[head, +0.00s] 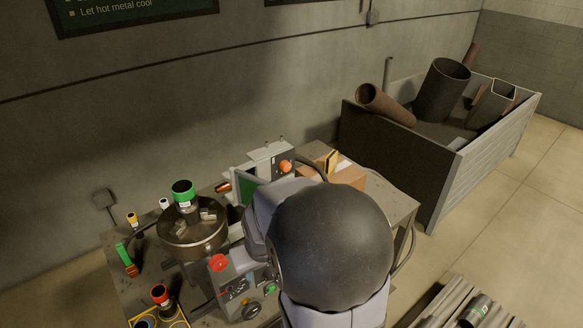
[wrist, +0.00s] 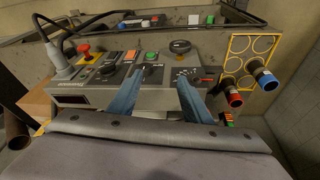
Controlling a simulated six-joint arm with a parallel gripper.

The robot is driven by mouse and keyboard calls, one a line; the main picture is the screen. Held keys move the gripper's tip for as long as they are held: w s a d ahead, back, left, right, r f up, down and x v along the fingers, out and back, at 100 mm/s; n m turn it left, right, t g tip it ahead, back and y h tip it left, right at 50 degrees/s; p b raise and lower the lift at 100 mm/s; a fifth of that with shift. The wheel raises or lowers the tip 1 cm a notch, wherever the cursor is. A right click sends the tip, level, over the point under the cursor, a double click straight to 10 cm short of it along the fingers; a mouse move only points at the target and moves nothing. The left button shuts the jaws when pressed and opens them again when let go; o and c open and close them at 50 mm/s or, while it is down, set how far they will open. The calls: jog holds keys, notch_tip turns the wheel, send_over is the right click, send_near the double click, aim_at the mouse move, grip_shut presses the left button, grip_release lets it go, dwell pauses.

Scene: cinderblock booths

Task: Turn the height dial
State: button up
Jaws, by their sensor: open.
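A grey control panel (wrist: 95,78) fills the middle of the wrist view. The labels are too small to read, so I cannot tell which one is the height dial. My gripper (wrist: 158,76) is open, with two blue fingers apart over the panel's near part. I see nothing held between them. In the head view the panel (head: 238,283) shows partly, with a black dial (head: 252,309); my arm hides the gripper there.
A red mushroom button (wrist: 84,48) stands at the panel's left. Red and blue capped cylinders (wrist: 264,78) sit by a yellow rack (wrist: 247,50) at the right. In the head view a round metal chuck (head: 195,238) bears a green-topped cylinder (head: 183,188). A scrap bin (head: 390,155) stands behind.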

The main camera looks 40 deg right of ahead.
jog(key=w+d+r+m+t+h, duration=0.1)
jog(key=w+d+t+h, duration=0.15)
jog(key=d, duration=0.65)
jog(key=w+d+r+t+h, duration=0.15)
jog(key=w+d, duration=0.25)
jog(key=d, duration=0.5)
jog(key=n+t+y+b, duration=0.65)
jog(key=n+t, duration=0.45)
jog(key=n, duration=0.5)
send_near(288, 168)
jog(key=shift+y, duration=0.25)
jog(key=shift+w+a+p, duration=0.15)
jog(key=shift+w+p, duration=2.05)
jog(key=shift+w, duration=2)
jog(key=c, duration=1)
